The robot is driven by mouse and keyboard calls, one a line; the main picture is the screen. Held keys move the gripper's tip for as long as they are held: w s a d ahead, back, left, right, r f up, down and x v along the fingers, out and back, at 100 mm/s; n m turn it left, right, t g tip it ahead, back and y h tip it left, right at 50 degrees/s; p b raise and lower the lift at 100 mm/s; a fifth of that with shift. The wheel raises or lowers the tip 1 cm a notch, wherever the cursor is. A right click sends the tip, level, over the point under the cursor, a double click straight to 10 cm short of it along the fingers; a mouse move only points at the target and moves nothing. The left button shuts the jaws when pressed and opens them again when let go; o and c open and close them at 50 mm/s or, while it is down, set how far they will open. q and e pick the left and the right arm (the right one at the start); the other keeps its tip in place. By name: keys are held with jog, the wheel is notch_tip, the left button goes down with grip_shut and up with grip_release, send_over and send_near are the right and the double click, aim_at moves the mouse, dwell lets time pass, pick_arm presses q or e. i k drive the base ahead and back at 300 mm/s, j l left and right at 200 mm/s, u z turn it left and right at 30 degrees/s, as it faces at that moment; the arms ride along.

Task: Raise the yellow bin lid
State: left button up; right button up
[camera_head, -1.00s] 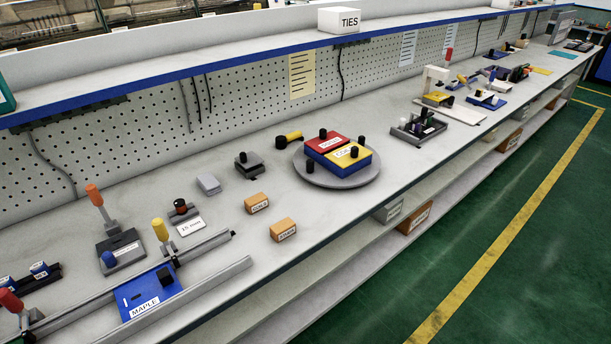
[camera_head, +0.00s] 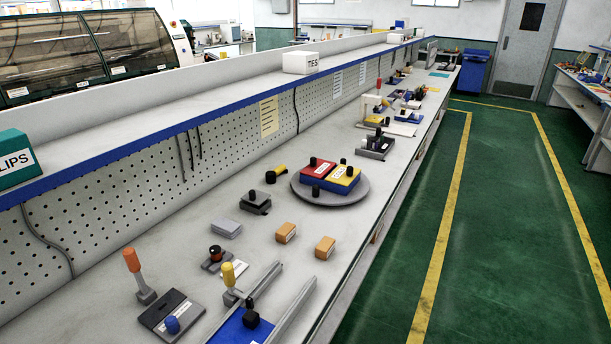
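The yellow bin lid (camera_head: 345,178) sits on the blue bin, right of a red lid (camera_head: 318,170). It has a black knob on it and looks closed. Both lids are on a blue double bin (camera_head: 329,191) that stands on a round grey turntable (camera_head: 352,195) on the workbench. Neither of my grippers shows in the head view.
Two orange blocks (camera_head: 325,247) lie in front of the turntable on the bench (camera_head: 230,268). A black-and-yellow tool (camera_head: 276,174) and a dark grey block with a knob (camera_head: 256,201) lie to its left. Blue-plate rails (camera_head: 245,325) are nearer. The green floor aisle (camera_head: 400,250) is clear.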

aim_at(342, 174)
jog(key=i+l, duration=0.15)
jog(key=l, duration=0.25)
jog(key=i+l, duration=0.15)
jog(key=l, duration=0.25)
jog(key=i+l, duration=0.15)
jog(key=l, duration=0.25)
jog(key=i+l, duration=0.1)
jog(key=l, duration=0.25)
jog(key=i+u, duration=0.05)
